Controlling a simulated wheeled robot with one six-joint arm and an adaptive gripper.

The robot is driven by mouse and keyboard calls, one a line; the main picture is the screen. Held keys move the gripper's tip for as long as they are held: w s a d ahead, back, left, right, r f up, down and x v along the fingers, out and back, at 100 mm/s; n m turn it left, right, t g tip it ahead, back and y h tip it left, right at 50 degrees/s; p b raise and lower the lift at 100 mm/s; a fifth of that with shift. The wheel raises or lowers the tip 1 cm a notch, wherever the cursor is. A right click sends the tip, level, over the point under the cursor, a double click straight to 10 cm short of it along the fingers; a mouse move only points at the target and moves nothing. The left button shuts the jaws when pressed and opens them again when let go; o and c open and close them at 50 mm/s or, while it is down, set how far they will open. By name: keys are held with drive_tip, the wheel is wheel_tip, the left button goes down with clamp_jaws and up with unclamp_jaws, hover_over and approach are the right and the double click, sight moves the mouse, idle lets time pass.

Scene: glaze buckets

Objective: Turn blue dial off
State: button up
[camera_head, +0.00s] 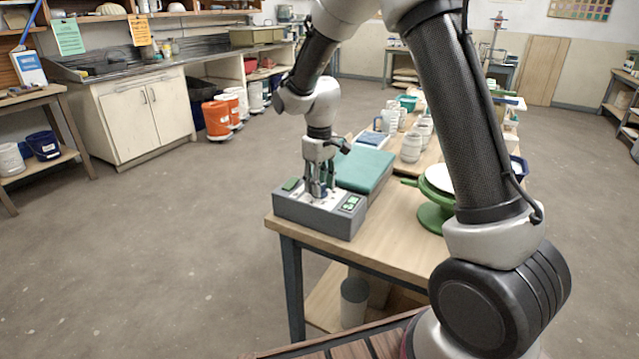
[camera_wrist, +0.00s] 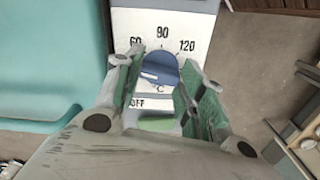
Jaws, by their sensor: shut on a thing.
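The blue dial (camera_wrist: 160,66) sits on a white panel with a scale marked 60, 90 and 120 along the top and OFF at lower left. Its white pointer mark points left, between 60 and OFF. My gripper (camera_wrist: 163,76) has its two green-padded fingers on either side of the dial, shut on it. In the head view my gripper (camera_head: 319,190) points down onto the grey control box (camera_head: 318,218) at the table's near left corner. The dial is mostly hidden there by the fingers.
A teal slab (camera_head: 364,171) lies right behind the box. Several pale mugs (camera_head: 411,147) stand further back on the table (camera_head: 390,228). Open floor lies to the left.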

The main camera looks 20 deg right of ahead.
drive_tip(key=shift+n, duration=1.2)
drive_tip(key=o, duration=1)
wheel_tip(320, 180, up, 12)
drive_tip(key=shift+r, duration=0.1)
